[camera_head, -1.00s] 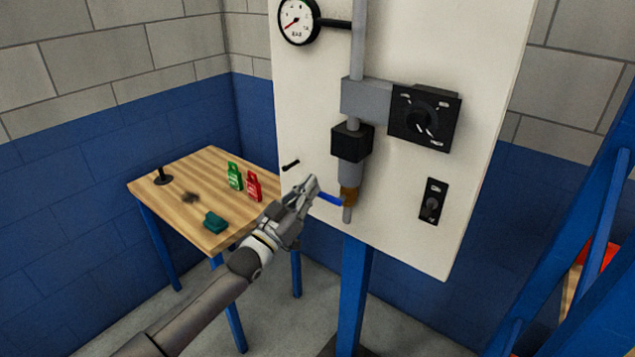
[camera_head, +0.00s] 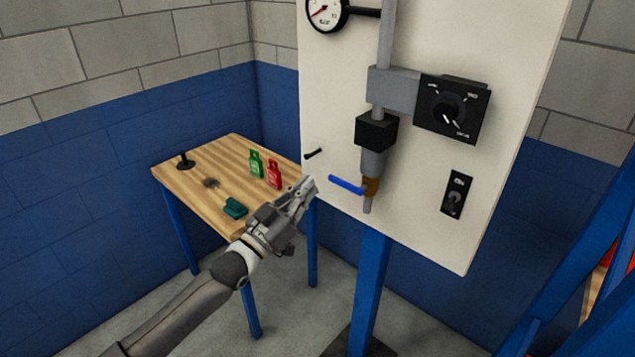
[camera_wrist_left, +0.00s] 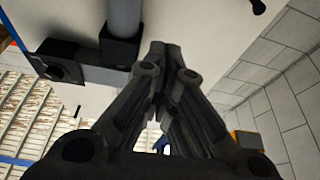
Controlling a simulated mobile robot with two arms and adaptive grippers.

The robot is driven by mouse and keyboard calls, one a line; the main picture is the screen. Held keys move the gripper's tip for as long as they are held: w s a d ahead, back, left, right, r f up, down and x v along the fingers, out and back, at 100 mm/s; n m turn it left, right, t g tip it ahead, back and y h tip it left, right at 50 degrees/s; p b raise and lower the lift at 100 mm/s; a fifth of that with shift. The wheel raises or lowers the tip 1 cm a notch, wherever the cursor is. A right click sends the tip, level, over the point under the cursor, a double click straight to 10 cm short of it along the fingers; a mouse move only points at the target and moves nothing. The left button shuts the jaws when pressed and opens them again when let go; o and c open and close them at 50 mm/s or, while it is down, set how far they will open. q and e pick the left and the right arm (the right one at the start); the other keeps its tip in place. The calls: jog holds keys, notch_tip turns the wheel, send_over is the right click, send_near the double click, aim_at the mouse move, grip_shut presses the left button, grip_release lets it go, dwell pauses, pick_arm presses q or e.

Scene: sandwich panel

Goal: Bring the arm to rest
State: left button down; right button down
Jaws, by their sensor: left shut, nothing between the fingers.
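My left gripper (camera_head: 305,187) is shut and empty. In the head view it stands left of the blue valve handle (camera_head: 346,184), with a gap between them. The handle sticks out to the left from the brass fitting (camera_head: 370,187) at the low end of the pipe on the white panel (camera_head: 330,110). In the left wrist view the closed fingers (camera_wrist_left: 165,60) fill the middle, with nothing seen between them. My right gripper is in no view.
The wooden table (camera_head: 215,155) on the left holds a green tag (camera_head: 256,164), a red tag (camera_head: 274,174), a teal object (camera_head: 235,208) and a black stand (camera_head: 185,160). The panel also bears a gauge (camera_head: 325,10), a dial box (camera_head: 453,108) and a switch (camera_head: 456,194). A blue post (camera_head: 366,280) stands below it.

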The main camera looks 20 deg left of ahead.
pick_arm(q)
jog(key=s+a+f+n+g+y, duration=0.1)
jog(key=s+a+f+g+y, duration=0.15)
jog(key=f, duration=1.15)
jog(key=s+a+f+n+g+y, duration=0.1)
jog(key=a+f+g+y, duration=0.15)
jog(key=f, duration=1.05)
jog(key=s+f+g+y, duration=0.15)
jog(key=s+f, duration=0.25)
jog(key=f, duration=0.4)
jog(key=s+f+g, duration=0.3)
jog(key=s+f, duration=0.2)
jog(key=f, duration=0.4)
jog(key=s+d+f+g, duration=0.3)
jog(key=s+f+g, duration=0.2)
jog(key=s+f, duration=1.25)
jog(key=s+d+f+g, duration=0.2)
jog(key=s, duration=0.9)
jog(key=s+d+f+m+g, duration=0.1)
jog(key=s+d+f+g, duration=0.1)
jog(key=s, duration=1)
jog(key=shift+f+g, duration=0.55)
jog(key=shift+f, duration=0.2)
